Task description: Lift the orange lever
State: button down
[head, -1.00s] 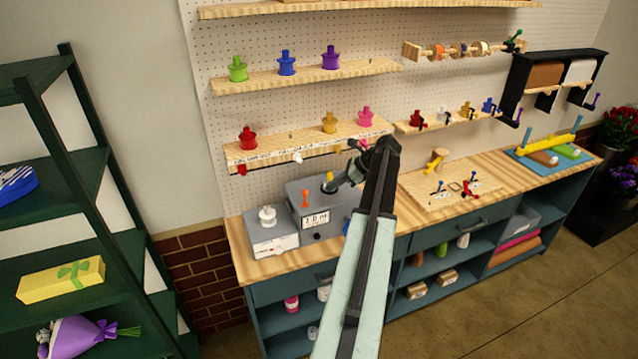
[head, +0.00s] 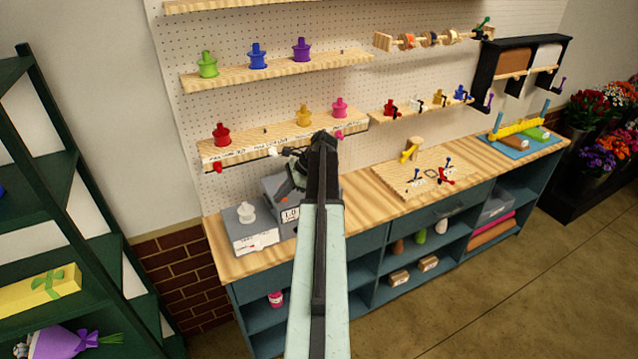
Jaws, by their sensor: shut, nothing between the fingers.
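The orange lever (head: 284,198) shows only as a small orange patch on the grey box (head: 270,188) on the workbench. My gripper hides most of it, so its tilt cannot be told. My gripper (head: 281,191) is shut and empty, pointing down at the lever. Its tips overlap the lever in the picture; whether they touch it cannot be told. My arm covers the right part of the grey box and its label.
A lower grey box with a white knob (head: 246,212) stands just left. A shelf with red, yellow and pink spools (head: 222,135) hangs above. A green rack (head: 62,165) stands left.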

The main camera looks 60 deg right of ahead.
jog(key=w+a+f+n+g+b, duration=0.15)
jog(key=w+a+f+n, duration=0.3)
jog(key=a, duration=0.45)
jog(key=w+a+f+n+g+b, duration=0.1)
jog(key=w+a+f+n+b, duration=0.15)
jog(key=w+a, duration=0.45)
jog(key=a+f+n+g+h+b, duration=0.1)
jog(key=a+f+n, duration=0.3)
jog(key=a, duration=0.9)
jog(key=s+a+f+n+g+h+b, duration=0.1)
jog(key=a+f+n+b, duration=0.2)
jog(key=a+n, duration=0.6)
jog(key=s+a+f+n+g+h+b, duration=0.1)
jog(key=a+f+n+b, duration=0.3)
jog(key=a, duration=1.3)
jog(key=n+h, duration=0.1)
jog(key=n, duration=0.1)
jog(key=shift+a+f+n+g, duration=0.25)
jog(key=shift+f+n+g, duration=0.1)
jog(key=shift+n, duration=0.05)
jog(key=shift+s, duration=0.1)
